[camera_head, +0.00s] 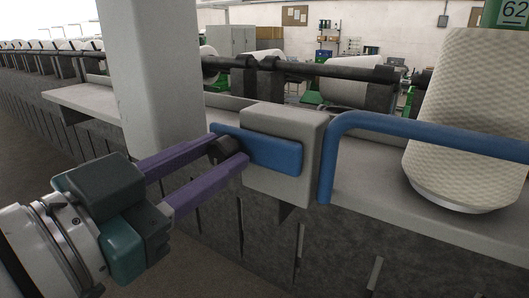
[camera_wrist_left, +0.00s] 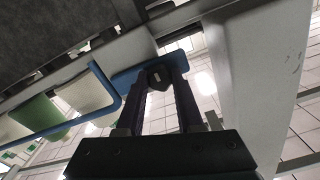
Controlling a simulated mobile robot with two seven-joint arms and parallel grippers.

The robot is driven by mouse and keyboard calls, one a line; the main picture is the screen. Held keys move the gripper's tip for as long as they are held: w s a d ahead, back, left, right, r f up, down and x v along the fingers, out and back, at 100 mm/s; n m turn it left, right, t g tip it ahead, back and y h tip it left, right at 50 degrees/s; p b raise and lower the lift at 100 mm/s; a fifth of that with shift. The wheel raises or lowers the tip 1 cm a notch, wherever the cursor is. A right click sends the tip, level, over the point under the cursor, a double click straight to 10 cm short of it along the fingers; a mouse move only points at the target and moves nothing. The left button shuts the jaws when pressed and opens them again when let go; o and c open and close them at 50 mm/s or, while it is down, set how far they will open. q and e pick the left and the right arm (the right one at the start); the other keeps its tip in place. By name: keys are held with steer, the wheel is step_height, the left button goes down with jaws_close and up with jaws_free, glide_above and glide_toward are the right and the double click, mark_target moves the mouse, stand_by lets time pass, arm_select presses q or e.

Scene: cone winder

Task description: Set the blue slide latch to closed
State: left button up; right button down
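The blue slide latch (camera_head: 272,153) is a flat blue bar on the front of a light grey housing block (camera_head: 286,125). Its left end sticks out past the block toward a pale post. A dark knob (camera_head: 223,149) stands on that left end. My left gripper (camera_head: 228,152) has its purple fingers on both sides of the knob, seemingly touching it. In the left wrist view the knob (camera_wrist_left: 158,76) sits between the fingertips, with blue latch (camera_wrist_left: 124,79) showing beside them. My right gripper is in neither view.
A thick pale post (camera_head: 155,75) rises just left of the latch. A blue bent rail (camera_head: 430,127) stands to the right, in front of a large cream yarn cone (camera_head: 468,140). A grey ledge (camera_head: 365,185) runs along the machine. The floor at the lower left is clear.

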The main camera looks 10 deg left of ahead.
arm_select(q)
jaws_close()
stand_by(0.9)
